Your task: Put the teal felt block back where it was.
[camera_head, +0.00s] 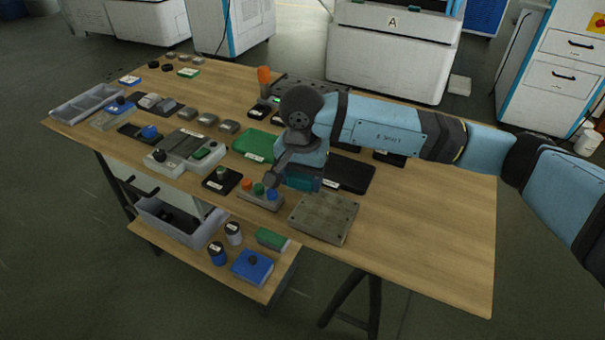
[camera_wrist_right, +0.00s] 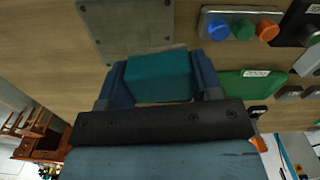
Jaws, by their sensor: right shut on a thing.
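The teal felt block (camera_head: 304,179) is between the fingers of my right gripper (camera_head: 300,183), near the middle of the table. In the right wrist view the teal block (camera_wrist_right: 159,78) sits between the two blue fingers of my right gripper (camera_wrist_right: 159,68), which is shut on it. The block is close to the grey bolted plate (camera_head: 325,217) and the button box (camera_head: 261,195). I cannot tell whether it touches the tabletop. My left gripper is not in view. Where the block was earlier does not show.
A black tray (camera_head: 350,173) lies behind the block, partly hidden by my arm. A green tray (camera_head: 256,144), a grey device (camera_head: 186,152) and several small parts fill the left side of the wooden table (camera_head: 430,238). The right front of the table is clear.

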